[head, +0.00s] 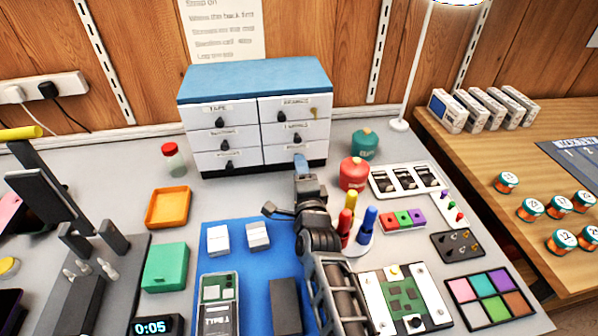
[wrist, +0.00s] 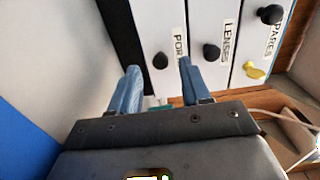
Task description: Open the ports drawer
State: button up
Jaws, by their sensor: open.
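The ports drawer (head: 275,154) is the bottom right drawer of a white cabinet with a blue top, and it looks shut. In the wrist view its front (wrist: 148,22) carries a label of which "POR" can be read. Its dark round knob (wrist: 160,61) shows between my fingertips, a little beyond them. I cannot tell whether they touch it. My gripper (head: 300,162) is open and empty, with blue fingers (wrist: 158,76) on either side of the knob's line. In the head view my gripper hides that knob.
The lenses drawer (wrist: 203,20) and spares drawer (wrist: 246,50) lie above, with dark knobs; a yellow key (wrist: 254,71) is at the spares drawer. A red jar (head: 353,173) and teal jar (head: 364,145) stand right of my gripper.

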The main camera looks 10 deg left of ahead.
jog(key=shift+b+x, duration=0.95)
jog(key=shift+x, duration=0.5)
grip_shut()
